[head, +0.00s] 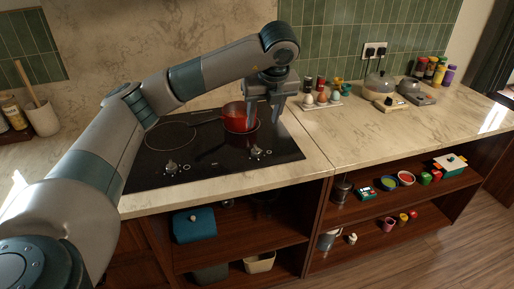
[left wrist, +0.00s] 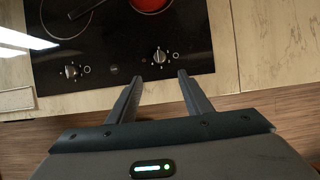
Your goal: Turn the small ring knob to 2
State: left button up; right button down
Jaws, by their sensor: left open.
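The black cooktop (head: 205,160) has two knobs along its front edge. The left knob (head: 171,167) and the right knob (head: 256,151) each have a ring mark beside them. In the left wrist view the left knob (left wrist: 72,71) and the right knob (left wrist: 160,57) show again. The pictures do not settle which is the small ring knob, and the numerals are too small to read. My left gripper (head: 264,116) is open and empty, above the cooktop's right side. In the left wrist view its fingertips (left wrist: 169,80) are apart, with the right knob beyond them, untouched.
A red pan (head: 238,118) sits on the rear right of the cooktop, its dark handle pointing left. A tray of eggs (head: 320,102) and several jars stand behind to the right. The counter right of the cooktop is bare in front. Open shelves lie below.

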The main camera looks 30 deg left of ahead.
pick_arm(q)
send_near(257, 149)
jog(key=p+x, duration=0.2)
jog(key=x, duration=0.7)
jog(key=shift+a, duration=0.1)
pick_arm(e)
jog(key=s+d+g, duration=0.2)
jog(key=s+d, duration=0.1)
jog(key=s, duration=0.6)
jog(key=shift+s+d+g+h, duration=0.2)
jog(key=shift+g+h, duration=0.1)
jog(key=shift+h, duration=0.1)
jog(key=shift+f, duration=0.1)
pick_arm(q)
jog(key=c, duration=1.1)
